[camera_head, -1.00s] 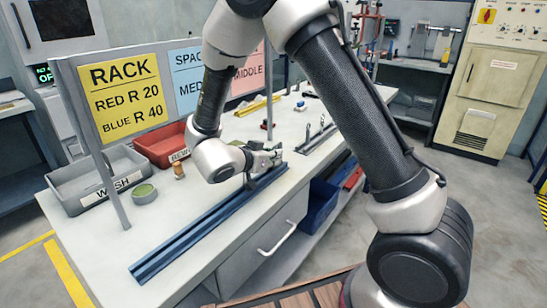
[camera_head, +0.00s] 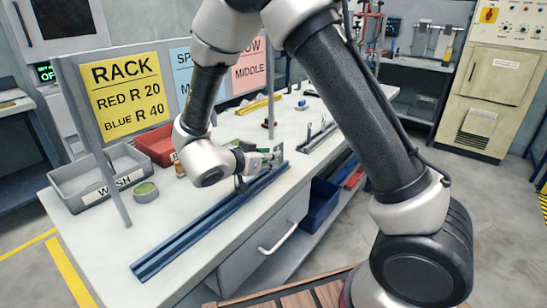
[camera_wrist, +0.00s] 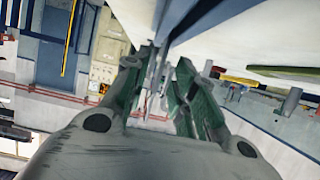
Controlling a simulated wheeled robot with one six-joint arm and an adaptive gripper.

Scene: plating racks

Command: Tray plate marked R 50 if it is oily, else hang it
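My gripper (camera_head: 268,157) is low over the table, just above the far end of the blue rail (camera_head: 205,222). In the wrist view its two green-padded fingers (camera_wrist: 162,88) stand apart, with thin grey metal shapes between or beyond them. I cannot tell whether those shapes are a held plate or part of the rack behind. No R 50 mark is readable on any plate, and no oil can be made out. The grey WASH tray (camera_head: 78,191) stands at the table's left end. The red tray (camera_head: 147,145) behind it is partly hidden by my wrist.
A yellow sign (camera_head: 124,95) reads RACK, RED R 20, BLUE R 40. Blue and pink signs beside it are partly covered by my arm. A grey rack with upright pieces (camera_head: 318,138) and a yellow rail (camera_head: 258,104) lie farther back. A green-topped round pot (camera_head: 146,191) stands near the WASH tray.

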